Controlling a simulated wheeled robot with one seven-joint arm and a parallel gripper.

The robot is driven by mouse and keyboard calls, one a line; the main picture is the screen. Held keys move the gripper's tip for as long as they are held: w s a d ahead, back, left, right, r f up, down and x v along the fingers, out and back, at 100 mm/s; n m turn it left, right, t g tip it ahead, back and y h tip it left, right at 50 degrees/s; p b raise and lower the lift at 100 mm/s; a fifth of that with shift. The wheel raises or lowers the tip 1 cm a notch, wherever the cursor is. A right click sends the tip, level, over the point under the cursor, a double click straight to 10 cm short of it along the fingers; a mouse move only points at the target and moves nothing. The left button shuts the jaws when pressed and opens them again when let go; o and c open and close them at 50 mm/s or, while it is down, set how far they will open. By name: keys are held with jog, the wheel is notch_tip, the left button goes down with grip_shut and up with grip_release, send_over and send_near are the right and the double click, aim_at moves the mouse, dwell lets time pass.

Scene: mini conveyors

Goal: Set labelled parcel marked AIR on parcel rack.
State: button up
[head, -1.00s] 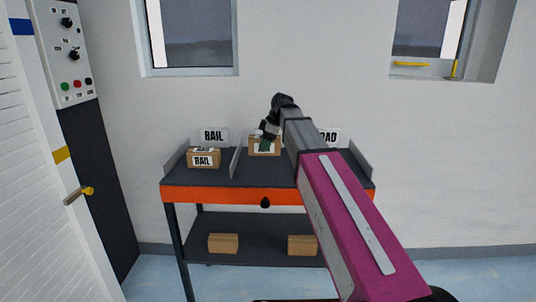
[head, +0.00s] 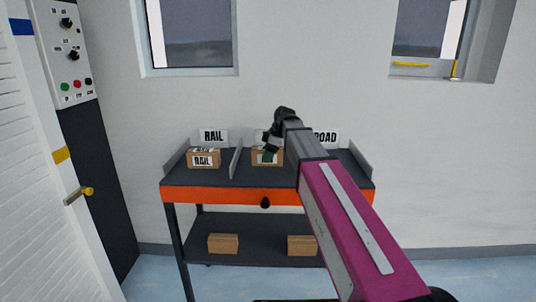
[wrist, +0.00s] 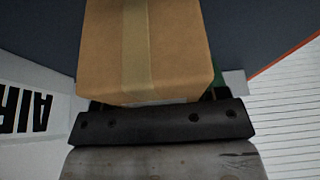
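A brown parcel (head: 276,161) with a partly covered white label is at the middle bay of the parcel rack (head: 262,197). I cannot read the label behind my fingers. My gripper (head: 268,153) is shut on this parcel; in the wrist view the parcel (wrist: 185,50), with a tape strip, sits between the fingers. Its base is at or just above the dark deck; I cannot tell if it touches. The AIR sign (wrist: 24,110) stands beside it in the wrist view and is mostly hidden behind my arm in the head view.
A parcel marked RAIL (head: 204,159) sits in the left bay under the RAIL sign (head: 213,136). A divider (head: 235,162) separates it from the middle bay. The ROAD sign (head: 327,137) is at right, its bay mostly behind my arm. Two plain parcels (head: 223,244) lie on the lower shelf.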

jog(key=o, duration=0.3)
jog(key=v, duration=1.2)
jog(key=shift+r, duration=0.25)
jog(key=shift+a, duration=0.1)
